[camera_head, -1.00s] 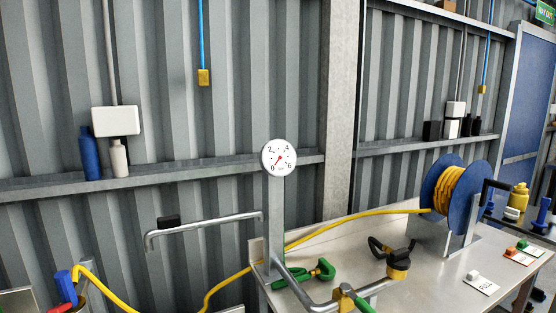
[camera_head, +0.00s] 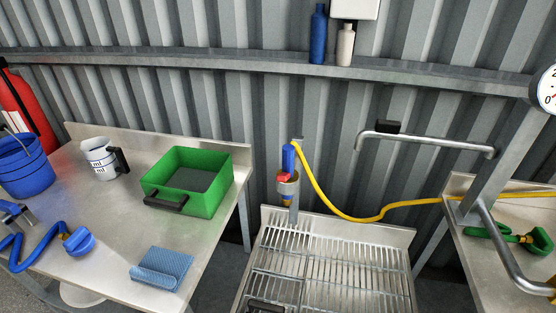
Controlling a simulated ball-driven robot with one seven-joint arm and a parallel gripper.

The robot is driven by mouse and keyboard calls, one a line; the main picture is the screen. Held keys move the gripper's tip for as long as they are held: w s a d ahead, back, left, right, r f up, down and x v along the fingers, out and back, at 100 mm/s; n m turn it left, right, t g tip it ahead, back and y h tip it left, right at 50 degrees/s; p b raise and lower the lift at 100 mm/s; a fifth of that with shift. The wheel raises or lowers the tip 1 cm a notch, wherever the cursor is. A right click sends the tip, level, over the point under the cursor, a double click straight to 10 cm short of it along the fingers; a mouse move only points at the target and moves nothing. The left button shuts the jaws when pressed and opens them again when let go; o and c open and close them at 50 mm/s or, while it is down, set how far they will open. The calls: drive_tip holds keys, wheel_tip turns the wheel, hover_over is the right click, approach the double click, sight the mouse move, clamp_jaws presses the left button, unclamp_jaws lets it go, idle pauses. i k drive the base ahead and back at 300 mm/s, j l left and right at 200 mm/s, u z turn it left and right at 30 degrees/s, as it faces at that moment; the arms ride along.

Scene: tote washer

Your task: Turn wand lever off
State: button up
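The wand (camera_head: 287,163) has a blue grip and a red part (camera_head: 284,178), perhaps its lever. It stands upright in a holder (camera_head: 289,189) at the back left of the metal grate. A yellow hose (camera_head: 345,216) runs from its top to the right. Whether the lever is on or off cannot be told at this size. My gripper is not in view.
A slatted metal grate (camera_head: 330,262) stands below the wand. The left table (camera_head: 115,215) bears a green tote (camera_head: 221,190), a white jug (camera_head: 99,159), a blue bucket (camera_head: 24,168) and a blue cloth (camera_head: 163,268). A metal pipe (camera_head: 430,139) overhangs the grate's right side.

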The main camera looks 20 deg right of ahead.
sight(284, 176)
drive_tip(key=l+u, duration=0.5)
drive_tip(key=l, duration=0.75)
